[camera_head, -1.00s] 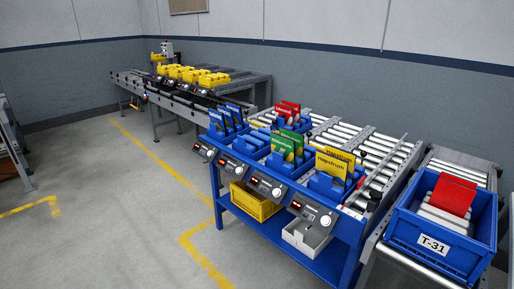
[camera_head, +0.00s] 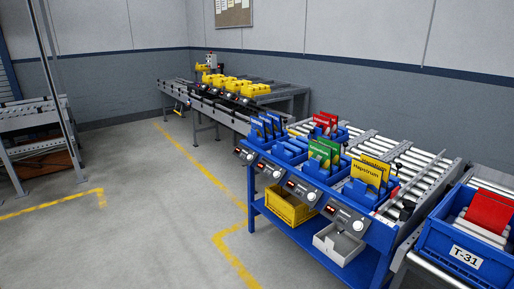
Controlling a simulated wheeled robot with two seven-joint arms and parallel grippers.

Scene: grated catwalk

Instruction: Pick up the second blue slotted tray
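Several blue slotted trays sit on the blue workbench (camera_head: 318,236) at the right. The one at its left end (camera_head: 258,140) holds blue cards (camera_head: 267,126). Beside it is a blue slotted part (camera_head: 287,150) with no cards in it. Behind, another holds red cards (camera_head: 326,122). The trays partly hide each other, and I cannot tell which counts as the second. Neither of my grippers is in view.
A blue crate marked T-31 (camera_head: 462,257) stands on rollers at the right edge. A yellow bin (camera_head: 290,207) and a white bin (camera_head: 340,244) are on the lower shelf. The grey floor (camera_head: 150,220) at left is clear.

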